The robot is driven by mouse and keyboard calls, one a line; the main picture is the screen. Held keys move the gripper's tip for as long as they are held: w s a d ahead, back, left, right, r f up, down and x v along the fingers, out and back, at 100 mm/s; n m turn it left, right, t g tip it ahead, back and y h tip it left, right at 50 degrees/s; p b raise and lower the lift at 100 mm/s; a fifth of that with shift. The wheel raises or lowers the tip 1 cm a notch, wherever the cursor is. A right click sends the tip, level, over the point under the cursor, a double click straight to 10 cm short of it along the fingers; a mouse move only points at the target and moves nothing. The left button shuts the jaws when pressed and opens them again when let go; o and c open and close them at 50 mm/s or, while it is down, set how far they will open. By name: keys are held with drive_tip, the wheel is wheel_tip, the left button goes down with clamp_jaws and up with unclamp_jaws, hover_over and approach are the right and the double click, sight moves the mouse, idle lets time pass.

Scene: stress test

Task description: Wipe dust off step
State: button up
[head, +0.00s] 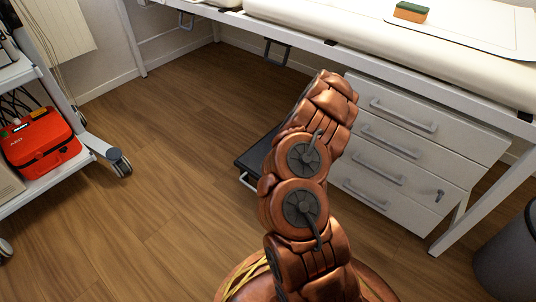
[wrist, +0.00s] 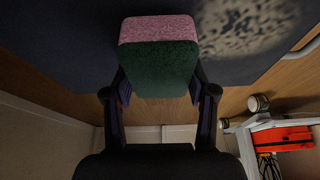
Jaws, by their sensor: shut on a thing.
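The step (head: 256,152) is a low dark platform, mostly hidden behind my arm in the head view. Its dark top (wrist: 60,45) fills the upper part of the wrist view. A pale, speckled dust patch (wrist: 245,25) lies on it at the upper right. My gripper (wrist: 158,90) is shut on a pink and green sponge (wrist: 158,65), with one finger on each side. The sponge is over the step's top, just left of the dust in the wrist view. I cannot tell whether it touches the step. The head view hides my gripper.
White drawers (head: 410,150) stand right of my arm under a padded couch (head: 350,32), which bears another sponge (head: 411,12). A cart with a red AED case (head: 40,140) stands at left. A grey bin (head: 510,260) is at lower right. The wooden floor (head: 160,150) is clear at left.

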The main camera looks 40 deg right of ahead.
drive_tip(key=shift+r+p, duration=1.7)
drive_tip(key=shift+r, duration=1.6)
